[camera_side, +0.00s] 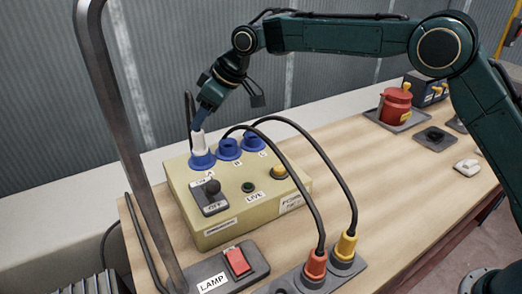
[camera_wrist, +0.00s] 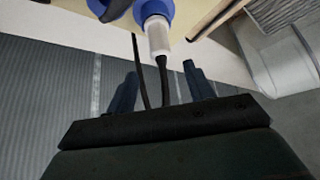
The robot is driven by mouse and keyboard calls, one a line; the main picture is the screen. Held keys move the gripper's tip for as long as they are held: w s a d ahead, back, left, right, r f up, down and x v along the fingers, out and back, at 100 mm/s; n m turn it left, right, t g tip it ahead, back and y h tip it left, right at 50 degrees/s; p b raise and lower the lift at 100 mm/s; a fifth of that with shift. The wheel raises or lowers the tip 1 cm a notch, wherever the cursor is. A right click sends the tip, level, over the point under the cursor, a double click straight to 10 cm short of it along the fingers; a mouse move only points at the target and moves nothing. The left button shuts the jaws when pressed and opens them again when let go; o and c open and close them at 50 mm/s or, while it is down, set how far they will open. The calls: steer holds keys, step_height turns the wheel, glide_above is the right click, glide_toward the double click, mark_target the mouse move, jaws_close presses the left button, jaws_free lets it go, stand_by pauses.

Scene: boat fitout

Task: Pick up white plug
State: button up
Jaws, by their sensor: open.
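The white plug (camera_side: 199,142) stands upright in the blue socket marked A (camera_side: 202,161), at the back left of the beige power box (camera_side: 240,209). My gripper (camera_side: 203,119) is just above the plug in the side view. In the wrist view the plug (camera_wrist: 159,38) shows at the top, with its dark cable running back between the two spread fingers of my gripper (camera_wrist: 158,82). The jaws are open. The plug lies beyond the fingertips in that view, and I cannot tell from the side view whether they touch it.
Two blue sockets (camera_side: 228,148) beside it carry black cables that arch to a red plug (camera_side: 315,265) and a yellow plug (camera_side: 346,246) in front. A dark upright bar (camera_side: 122,130) stands at left. A lamp switch (camera_side: 237,262) is in front. A red pot (camera_side: 396,105) stands back right.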

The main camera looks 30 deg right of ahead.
mark_target(194, 133)
steer(key=shift+x, duration=0.85)
steer(key=shift+x, duration=2.55)
steer(key=shift+s, duration=0.1)
steer(key=shift+c, duration=0.4)
steer(key=c, duration=1.1)
